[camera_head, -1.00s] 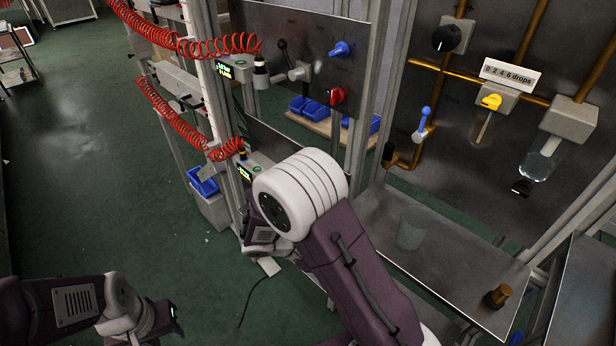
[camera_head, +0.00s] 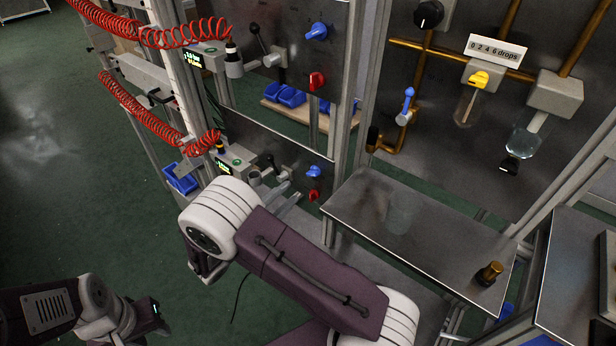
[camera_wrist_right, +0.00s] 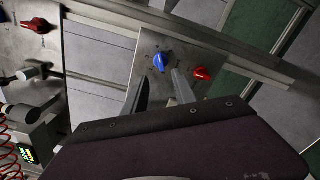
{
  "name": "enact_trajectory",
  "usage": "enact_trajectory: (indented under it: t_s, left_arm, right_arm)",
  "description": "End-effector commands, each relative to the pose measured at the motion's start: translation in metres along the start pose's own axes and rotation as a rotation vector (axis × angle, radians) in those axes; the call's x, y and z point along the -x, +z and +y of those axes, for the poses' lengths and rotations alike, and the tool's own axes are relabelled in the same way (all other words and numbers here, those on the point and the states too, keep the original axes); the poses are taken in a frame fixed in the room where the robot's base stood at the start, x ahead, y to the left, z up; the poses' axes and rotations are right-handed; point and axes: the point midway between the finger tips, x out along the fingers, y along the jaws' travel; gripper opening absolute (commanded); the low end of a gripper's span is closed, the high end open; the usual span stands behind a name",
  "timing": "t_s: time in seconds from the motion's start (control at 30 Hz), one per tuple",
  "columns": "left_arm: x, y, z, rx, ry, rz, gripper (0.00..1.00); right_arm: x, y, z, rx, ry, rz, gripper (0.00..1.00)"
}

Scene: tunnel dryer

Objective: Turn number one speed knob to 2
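The upper panel has a blue knob (camera_head: 317,31) above a red knob (camera_head: 317,81). The lower panel has a blue knob (camera_head: 313,171) above a red knob (camera_head: 313,196). I cannot read their labels or tell which is number one speed. In the right wrist view, my right gripper (camera_wrist_right: 160,78) is open and empty, its fingers pointing toward a blue knob (camera_wrist_right: 162,61). A red knob (camera_wrist_right: 202,73) sits just right of the fingers. Contact is not visible. My left gripper (camera_head: 150,312) is at the lower left, away from the panels; its fingers are unclear.
Red coiled hoses (camera_head: 150,118) hang left of the panels. Metal levers (camera_head: 272,60) stick out left of the knobs. A metal shelf (camera_head: 350,205) with a glass beaker (camera_head: 400,218) is to the right. Open green floor (camera_head: 75,200) lies at left.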

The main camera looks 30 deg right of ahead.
Motion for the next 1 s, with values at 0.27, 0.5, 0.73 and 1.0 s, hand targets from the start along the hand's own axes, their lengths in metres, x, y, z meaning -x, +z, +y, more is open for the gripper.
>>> enact_trajectory:
  t_s: [0.27,0.5,0.73,1.0]
  left_arm:
    - [0.0,0.0,0.0,0.0,0.0,0.0,0.36]
    - [0.0,0.0,0.0,0.0,0.0,0.0,0.36]
    - [0.0,0.0,0.0,0.0,0.0,0.0,0.36]
    - [0.0,0.0,0.0,0.0,0.0,0.0,0.36]
  right_arm:
    - [-0.039,0.002,-0.002,0.002,-0.007,-0.007,0.33]
    - [-0.082,0.001,-0.002,0.001,-0.007,-0.004,0.33]
    - [-0.092,0.001,-0.002,0.001,-0.006,0.0,0.33]
    - [-0.091,0.001,-0.002,0.002,-0.006,-0.001,0.0]
